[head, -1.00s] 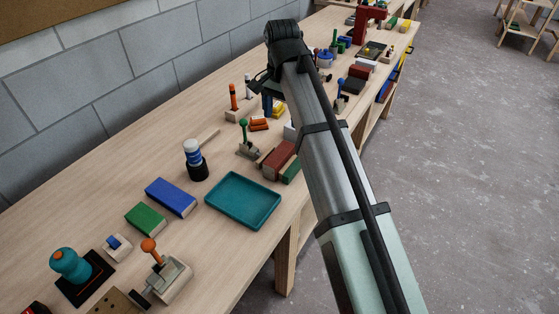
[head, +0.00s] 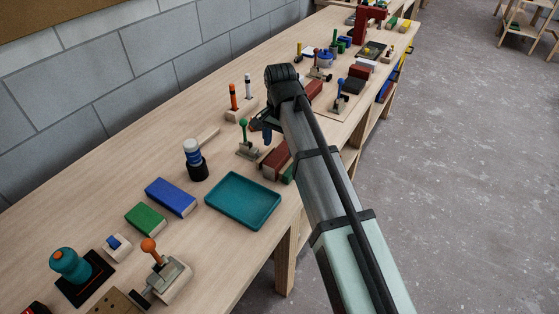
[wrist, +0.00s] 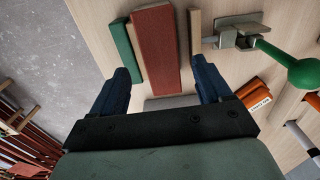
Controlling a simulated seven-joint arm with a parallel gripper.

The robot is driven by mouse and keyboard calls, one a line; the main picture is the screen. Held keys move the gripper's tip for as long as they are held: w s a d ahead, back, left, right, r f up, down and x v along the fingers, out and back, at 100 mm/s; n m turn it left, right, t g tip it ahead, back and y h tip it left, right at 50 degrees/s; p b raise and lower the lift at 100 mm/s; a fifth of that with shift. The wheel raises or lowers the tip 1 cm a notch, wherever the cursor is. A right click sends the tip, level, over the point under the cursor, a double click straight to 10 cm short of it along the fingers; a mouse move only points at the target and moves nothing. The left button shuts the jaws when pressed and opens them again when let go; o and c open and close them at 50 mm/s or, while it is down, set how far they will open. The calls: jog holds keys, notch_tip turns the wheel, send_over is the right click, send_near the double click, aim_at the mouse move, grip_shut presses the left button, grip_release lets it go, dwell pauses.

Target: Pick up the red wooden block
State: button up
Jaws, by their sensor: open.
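The red wooden block (head: 275,161) lies on the bench just right of the teal tray, partly hidden by my arm. In the wrist view the red block (wrist: 156,50) lies lengthwise between a green block (wrist: 124,50) and a thin bare wood strip (wrist: 195,30). My gripper (head: 263,126) is above the bench, just beyond the red block in the head view. In the wrist view my gripper (wrist: 163,75) is open and empty. Its blue fingers stand apart on either side of the red block's near end, wider than the block.
A grey clamp with a green knob (wrist: 300,70) stands close right of the strip in the wrist view. A grey block (wrist: 172,102) lies at the red block's near end. The teal tray (head: 208,190), blue block (head: 170,198) and another green block (head: 146,219) lie left.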

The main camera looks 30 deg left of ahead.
aim_at(280, 154)
jog(key=shift+f, duration=1.6)
jog(key=c, duration=1.2)
jog(key=shift+c, duration=0.2)
